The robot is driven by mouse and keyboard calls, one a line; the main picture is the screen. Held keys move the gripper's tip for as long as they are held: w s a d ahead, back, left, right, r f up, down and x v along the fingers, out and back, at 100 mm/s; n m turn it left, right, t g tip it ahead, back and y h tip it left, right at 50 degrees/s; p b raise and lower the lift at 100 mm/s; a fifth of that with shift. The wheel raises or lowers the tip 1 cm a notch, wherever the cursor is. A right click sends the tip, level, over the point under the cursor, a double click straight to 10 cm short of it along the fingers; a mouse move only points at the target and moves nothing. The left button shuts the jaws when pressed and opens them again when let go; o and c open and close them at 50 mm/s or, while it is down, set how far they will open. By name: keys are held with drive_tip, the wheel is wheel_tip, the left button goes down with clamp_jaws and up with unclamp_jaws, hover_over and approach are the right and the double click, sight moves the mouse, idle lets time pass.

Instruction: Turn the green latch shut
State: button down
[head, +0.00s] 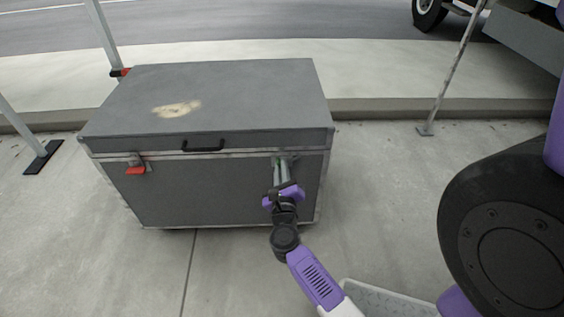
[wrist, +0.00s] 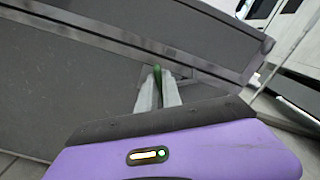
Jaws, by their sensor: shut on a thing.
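A large grey case (head: 160,190) stands on the pavement with its lid down. The green latch (head: 279,163) is on the right part of its front face, just under the lid seam, and is mostly hidden by my fingers. In the wrist view the green latch (wrist: 157,74) shows as a narrow green piece between my fingertips. My gripper (head: 280,168) reaches the case front, and its fingers are closed around the latch. The gripper also shows in the wrist view (wrist: 158,88). How far the latch is turned cannot be told.
A red latch (head: 135,169) is on the left of the case front, and a black handle (head: 203,146) is at the middle of the lid edge. Metal poles (head: 452,80) stand behind the case. A light tray (head: 385,297) lies at the bottom. Pavement left of the case is mostly clear.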

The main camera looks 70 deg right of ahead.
drive_tip(key=n+p, duration=0.4)
drive_tip(key=n, duration=0.1)
drive_tip(key=n+p, duration=0.4)
drive_tip(key=n, duration=0.2)
drive_tip(key=shift+w+f, duration=0.15)
drive_tip(key=shift+f, duration=0.05)
drive_tip(key=shift+f+n+p, duration=0.1)
drive_tip(key=shift+n+p, duration=0.25)
drive_tip(key=shift+n, duration=0.05)
drive_tip(key=c, duration=1.5)
unclamp_jaws()
drive_tip(key=p+v, duration=0.1)
drive_tip(key=v, duration=0.7)
